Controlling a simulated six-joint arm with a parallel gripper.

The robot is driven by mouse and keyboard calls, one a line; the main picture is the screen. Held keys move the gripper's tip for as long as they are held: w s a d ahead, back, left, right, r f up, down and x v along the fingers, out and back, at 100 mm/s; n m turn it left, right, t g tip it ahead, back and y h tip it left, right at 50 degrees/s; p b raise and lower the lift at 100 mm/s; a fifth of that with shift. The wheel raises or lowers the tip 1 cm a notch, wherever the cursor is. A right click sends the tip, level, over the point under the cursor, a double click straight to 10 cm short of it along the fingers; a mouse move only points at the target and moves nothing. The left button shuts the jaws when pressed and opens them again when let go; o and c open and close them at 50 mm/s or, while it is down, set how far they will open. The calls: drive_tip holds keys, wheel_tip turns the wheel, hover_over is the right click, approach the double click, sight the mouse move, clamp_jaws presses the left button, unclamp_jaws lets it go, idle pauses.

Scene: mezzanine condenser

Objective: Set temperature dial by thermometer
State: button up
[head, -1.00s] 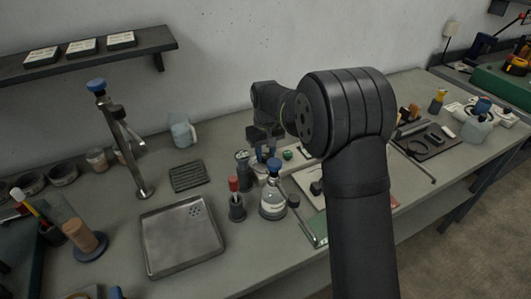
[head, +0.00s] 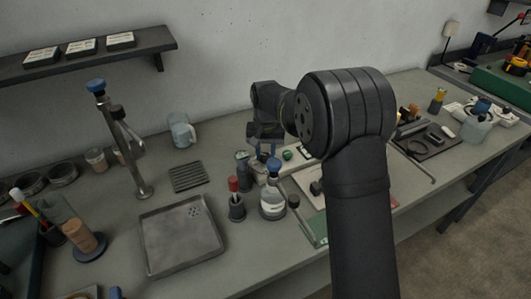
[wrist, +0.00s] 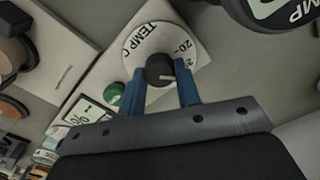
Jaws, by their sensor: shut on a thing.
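The temperature dial (wrist: 140,42) is a white disc marked "TEMP C" with a scale and a "20" in the wrist view. A display with dark digits (wrist: 84,113) lies at lower left, too tilted to read surely. A dark-rimmed round piece marked "TEMP" (wrist: 298,12) is cut off at top right. In the head view my gripper (head: 265,152) is low over the bench, and the dial is hidden.
A green button (wrist: 115,93) sits close left of my fingers; it also shows in the head view (head: 288,155). A metal tray (head: 180,238) lies to the left.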

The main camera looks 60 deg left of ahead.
sight(266, 155)
drive_tip(key=o, duration=1)
drive_tip(key=shift+c, duration=0.2)
wheel_tip(266, 155, up, 18)
drive_tip(key=shift+f, duration=0.25)
drive_tip(key=shift+f, duration=0.15)
wheel_tip(266, 155, down, 17)
drive_tip(key=shift+f, duration=0.15)
idle(0.4)
